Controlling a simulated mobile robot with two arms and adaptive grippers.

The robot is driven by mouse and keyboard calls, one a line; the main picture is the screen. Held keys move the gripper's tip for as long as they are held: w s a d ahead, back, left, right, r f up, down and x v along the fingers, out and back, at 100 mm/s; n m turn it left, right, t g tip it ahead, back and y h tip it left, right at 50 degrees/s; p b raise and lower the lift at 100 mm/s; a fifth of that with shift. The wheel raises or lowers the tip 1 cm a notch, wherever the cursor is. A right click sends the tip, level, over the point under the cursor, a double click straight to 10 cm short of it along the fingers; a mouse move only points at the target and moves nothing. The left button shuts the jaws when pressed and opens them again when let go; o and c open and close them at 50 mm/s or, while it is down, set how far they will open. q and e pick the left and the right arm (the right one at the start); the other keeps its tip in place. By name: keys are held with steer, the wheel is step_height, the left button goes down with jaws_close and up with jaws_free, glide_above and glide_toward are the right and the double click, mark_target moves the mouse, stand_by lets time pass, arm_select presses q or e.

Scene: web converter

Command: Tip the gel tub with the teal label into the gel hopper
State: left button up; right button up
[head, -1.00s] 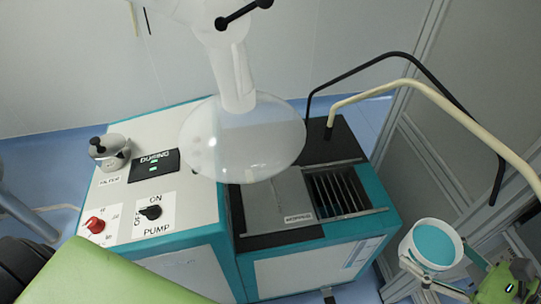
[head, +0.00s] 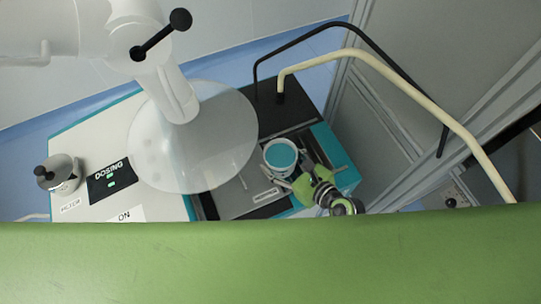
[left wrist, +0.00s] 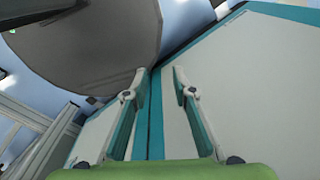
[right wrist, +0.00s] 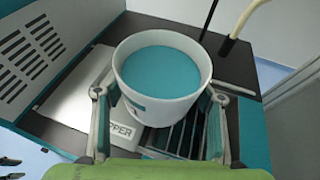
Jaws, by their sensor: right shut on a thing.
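The gel tub is white and full of teal gel; it shows in the head view (head: 280,157) and in the right wrist view (right wrist: 155,105). Only an edge of its label shows. My right gripper (head: 288,180) is shut on the tub, one finger on each side, and holds it upright above the hopper. The gel hopper has a slatted opening (right wrist: 165,137) beside a grey plate (head: 233,200) marked HOPPER; the tub hides part of the opening. My left gripper (left wrist: 158,85) is open and empty, seen only in its wrist view.
A clear round shield (head: 192,140) on a white arm hangs over the machine, left of the tub. A black bent tube (head: 300,42) and a cream one (head: 375,62) arch behind the hopper. My green arm covers the bottom of the head view.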

mark_target(281, 162)
steer(key=shift+s+a+r, duration=0.15)
steer(key=shift+a, duration=1.25)
steer(key=shift+a+f, duration=0.15)
steer(key=shift+f, duration=0.15)
steer(key=shift+d+f+m+g+y+b, duration=0.2)
steer(key=shift+d+m+g+y+b, duration=0.15)
steer(key=shift+b, duration=0.55)
arm_select(q)
steer(key=shift+w+d+f+b, duration=0.1)
steer(key=shift+w+f+b, duration=0.15)
steer(key=shift+f+b, duration=0.55)
steer(key=shift+w+a+f+b, duration=0.1)
steer(key=shift+w+f+b, duration=0.2)
steer(key=shift+f+b, duration=0.5)
steer(key=shift+w+d+f+b, duration=0.1)
steer(key=shift+w+f+b, duration=0.3)
steer(key=shift+f, duration=0.6)
arm_select(e)
steer(key=shift+w+d+f+m+g+y, duration=0.3)
steer(key=shift+w+f+m+y, duration=0.15)
steer(key=shift+m, duration=0.4)
